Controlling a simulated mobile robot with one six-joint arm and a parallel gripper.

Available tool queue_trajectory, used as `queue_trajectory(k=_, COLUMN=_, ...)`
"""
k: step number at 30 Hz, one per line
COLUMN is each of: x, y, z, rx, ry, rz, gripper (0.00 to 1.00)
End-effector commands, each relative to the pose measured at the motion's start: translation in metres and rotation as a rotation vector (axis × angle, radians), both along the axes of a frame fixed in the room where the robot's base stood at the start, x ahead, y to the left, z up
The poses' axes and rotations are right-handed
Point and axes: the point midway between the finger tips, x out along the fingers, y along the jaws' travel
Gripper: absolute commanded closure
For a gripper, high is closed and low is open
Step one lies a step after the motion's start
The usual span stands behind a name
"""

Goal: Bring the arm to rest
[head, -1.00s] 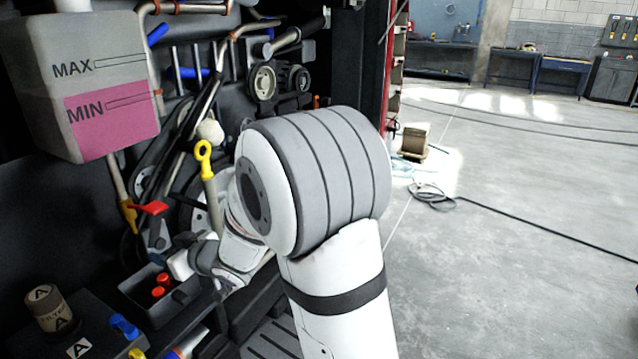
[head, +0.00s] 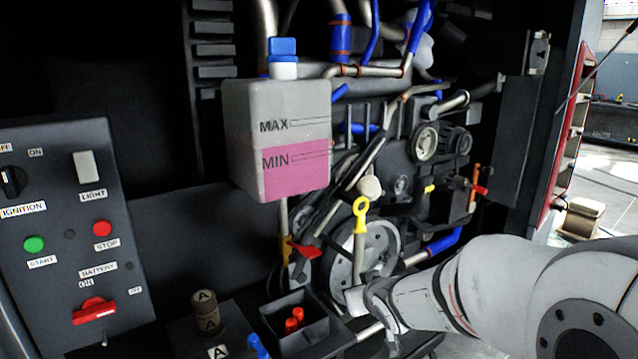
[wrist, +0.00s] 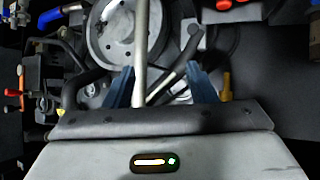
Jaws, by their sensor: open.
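My arm (head: 490,285) reaches in from the lower right of the head view toward the lower part of the engine. My gripper (head: 366,322) is at its end, small and partly hidden, beside the small dark tray with red caps. In the wrist view my gripper (wrist: 160,90) shows two blue-grey fingers spread apart, with nothing held. A pale upright tube (wrist: 141,50) crosses the view near the left finger; I cannot tell how far beyond the fingers it is. A large grey pulley (wrist: 118,30) lies beyond.
The switch panel (head: 65,230) is far left. Open floor shows at far right.

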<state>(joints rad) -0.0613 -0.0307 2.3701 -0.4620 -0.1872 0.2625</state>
Motion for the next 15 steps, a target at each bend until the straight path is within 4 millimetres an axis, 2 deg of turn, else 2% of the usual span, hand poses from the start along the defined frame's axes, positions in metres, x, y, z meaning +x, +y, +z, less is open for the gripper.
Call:
queue_trajectory(k=1, x=-0.018, y=-0.015, z=0.018, rx=-0.02, ry=0.052, rz=-0.055, gripper=0.49)
queue_trajectory(k=5, x=-0.073, y=-0.043, z=0.033, rx=-0.053, ry=0.235, rz=-0.175, gripper=0.49)
queue_trajectory(k=6, x=-0.092, y=-0.049, z=0.037, rx=-0.054, ry=0.296, rz=-0.204, gripper=0.49)
queue_trajectory(k=9, x=-0.141, y=-0.056, z=0.046, rx=-0.045, ry=0.445, rz=-0.253, gripper=0.49)
queue_trajectory(k=12, x=-0.184, y=-0.055, z=0.052, rx=-0.025, ry=0.578, rz=-0.272, gripper=0.49)
queue_trajectory(k=15, x=-0.215, y=-0.052, z=0.058, rx=-0.005, ry=0.672, rz=-0.273, gripper=0.49)
